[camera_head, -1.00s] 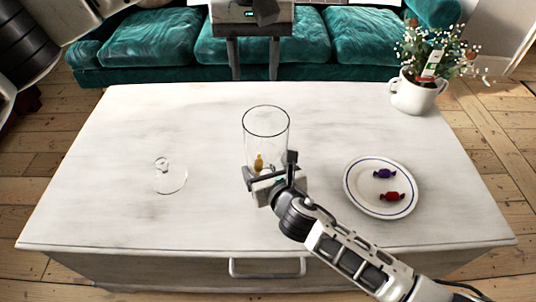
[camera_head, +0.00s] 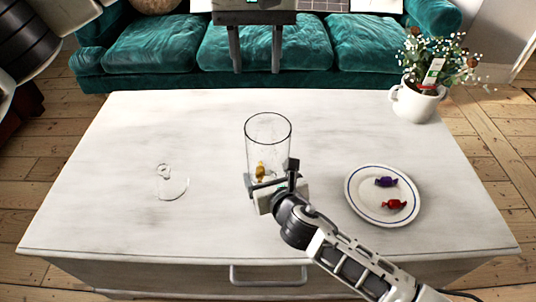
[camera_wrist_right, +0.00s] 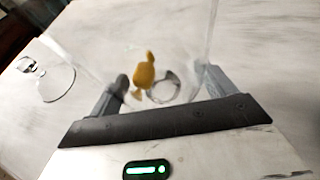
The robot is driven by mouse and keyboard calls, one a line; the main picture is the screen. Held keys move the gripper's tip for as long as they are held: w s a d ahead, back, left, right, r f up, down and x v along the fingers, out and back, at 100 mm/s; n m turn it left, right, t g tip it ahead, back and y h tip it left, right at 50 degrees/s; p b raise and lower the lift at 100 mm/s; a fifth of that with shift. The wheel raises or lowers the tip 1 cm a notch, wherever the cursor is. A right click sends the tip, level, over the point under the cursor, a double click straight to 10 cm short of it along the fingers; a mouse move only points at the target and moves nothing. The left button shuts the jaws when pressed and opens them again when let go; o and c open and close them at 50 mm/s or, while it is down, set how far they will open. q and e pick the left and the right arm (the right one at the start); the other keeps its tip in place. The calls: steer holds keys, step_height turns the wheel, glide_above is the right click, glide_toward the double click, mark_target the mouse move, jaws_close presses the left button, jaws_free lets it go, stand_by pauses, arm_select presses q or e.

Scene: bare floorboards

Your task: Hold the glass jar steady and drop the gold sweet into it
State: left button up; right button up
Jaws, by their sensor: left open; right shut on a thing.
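The clear glass jar (camera_head: 268,128) stands upright near the middle of the white table. My right gripper (camera_head: 271,182) is shut on its lower part; in the right wrist view the fingers (camera_wrist_right: 160,92) sit either side of the glass. The gold sweet (camera_head: 260,171) shows through the glass, inside the jar and low down. It also shows between the fingers in the right wrist view (camera_wrist_right: 144,72). My left gripper (camera_head: 257,70) is open and empty, beyond the jar at the top of the head view, with its two fingers apart.
A glass lid (camera_head: 172,186) lies left of the jar. A blue-rimmed plate (camera_head: 360,198) on the right holds a purple sweet (camera_head: 386,181) and a red sweet (camera_head: 394,204). A potted plant (camera_head: 417,100) stands at the back right corner. A teal sofa (camera_head: 160,48) is behind the table.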

steer(key=o, duration=1.3)
steer(key=shift+s, duration=0.1)
